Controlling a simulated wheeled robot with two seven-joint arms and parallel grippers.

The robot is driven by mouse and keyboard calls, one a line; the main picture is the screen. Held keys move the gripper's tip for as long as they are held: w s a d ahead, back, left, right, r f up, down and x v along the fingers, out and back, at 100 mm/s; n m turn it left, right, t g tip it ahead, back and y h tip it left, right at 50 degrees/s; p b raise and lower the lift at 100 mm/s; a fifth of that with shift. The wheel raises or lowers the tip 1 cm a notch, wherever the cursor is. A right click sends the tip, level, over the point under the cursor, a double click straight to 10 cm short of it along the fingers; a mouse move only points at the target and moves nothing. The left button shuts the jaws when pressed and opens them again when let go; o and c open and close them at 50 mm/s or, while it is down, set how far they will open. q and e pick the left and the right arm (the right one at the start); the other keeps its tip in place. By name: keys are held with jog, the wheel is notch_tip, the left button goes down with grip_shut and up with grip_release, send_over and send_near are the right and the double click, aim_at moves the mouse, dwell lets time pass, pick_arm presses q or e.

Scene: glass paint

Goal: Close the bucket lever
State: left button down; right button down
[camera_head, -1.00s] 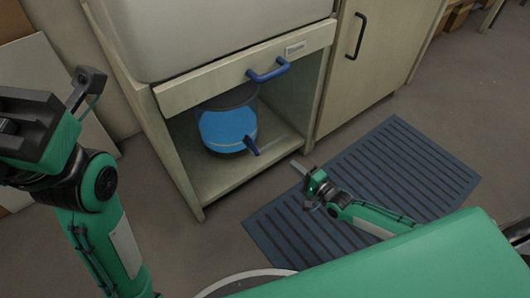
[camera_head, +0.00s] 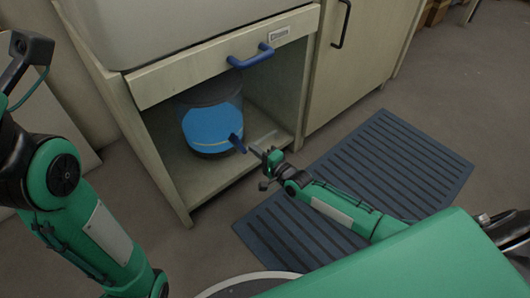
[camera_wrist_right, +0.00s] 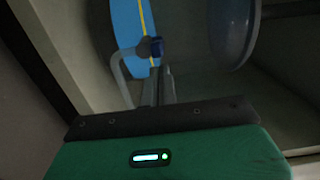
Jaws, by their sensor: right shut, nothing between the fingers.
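The bucket (camera_head: 210,128) is a round blue container with a yellow band and a dark grey, see-through upper part. It stands inside the open cabinet bay. Its blue lever (camera_head: 237,143) sticks out at the front right. In the right wrist view the bucket (camera_wrist_right: 128,22) is at the top, with the lever's blue end (camera_wrist_right: 155,46) just beyond my fingers. My right gripper (camera_head: 258,152) is shut and empty, close to the lever on its right. I cannot tell whether they touch.
The cabinet's side panel (camera_head: 150,145) and top rail with a blue handle (camera_head: 250,58) frame the bay. A closed cabinet door (camera_head: 352,70) is to the right. A ribbed dark mat (camera_head: 400,150) lies on the floor under my right arm.

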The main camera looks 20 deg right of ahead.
jog(key=shift+s+a, duration=0.1)
jog(key=shift+a, duration=0.2)
jog(key=shift+s+a+m+t+h+p, duration=0.15)
jog(key=shift+a+m+t+h+p, duration=0.2)
jog(key=shift+h+p, duration=0.45)
